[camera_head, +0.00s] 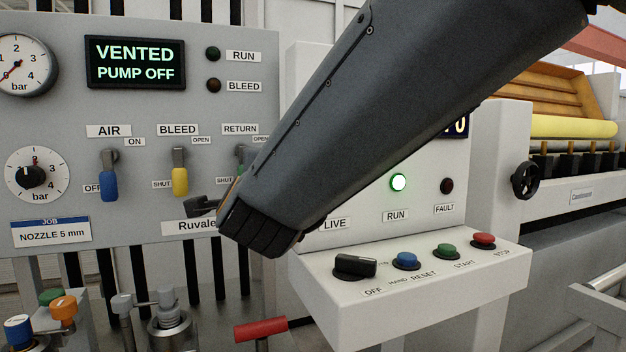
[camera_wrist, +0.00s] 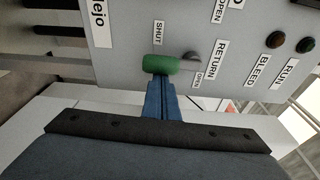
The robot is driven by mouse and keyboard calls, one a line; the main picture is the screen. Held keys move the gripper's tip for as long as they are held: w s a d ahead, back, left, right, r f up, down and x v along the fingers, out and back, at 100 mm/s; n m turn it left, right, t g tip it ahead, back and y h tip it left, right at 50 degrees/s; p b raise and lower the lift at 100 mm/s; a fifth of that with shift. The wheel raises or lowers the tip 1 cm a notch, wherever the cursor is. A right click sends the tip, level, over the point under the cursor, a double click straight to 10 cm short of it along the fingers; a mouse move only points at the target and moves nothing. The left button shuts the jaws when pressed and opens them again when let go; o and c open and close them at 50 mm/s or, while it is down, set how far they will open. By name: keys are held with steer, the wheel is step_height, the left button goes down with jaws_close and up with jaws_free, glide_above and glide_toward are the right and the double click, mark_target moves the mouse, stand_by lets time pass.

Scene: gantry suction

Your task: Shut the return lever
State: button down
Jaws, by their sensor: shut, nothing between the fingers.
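The return lever has a green handle and a grey pivot. In the wrist view its handle (camera_wrist: 161,65) points down the panel from the pivot, level with the SHUT label. In the head view only a sliver of the lever (camera_head: 241,155) shows, the rest hidden behind my arm. My gripper (camera_wrist: 162,84) is shut and empty, its blue fingers reaching the handle on the side of the OPEN label. The tips are at or very near the handle; contact cannot be told. In the head view my fingers are hidden.
The yellow bleed lever (camera_head: 180,181) and blue air lever (camera_head: 109,186) hang down left of my arm. The display (camera_head: 136,62) reads VENTED, PUMP OFF. A control box (camera_head: 410,290) with a knob and buttons juts out at right. A red-handled lever (camera_head: 260,329) stands below.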

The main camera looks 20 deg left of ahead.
steer(key=w+d+b, duration=0.3)
steer(key=v, duration=1)
steer(key=shift+a+p, duration=0.15)
steer(key=shift+p, duration=0.2)
steer(key=shift+f, duration=0.1)
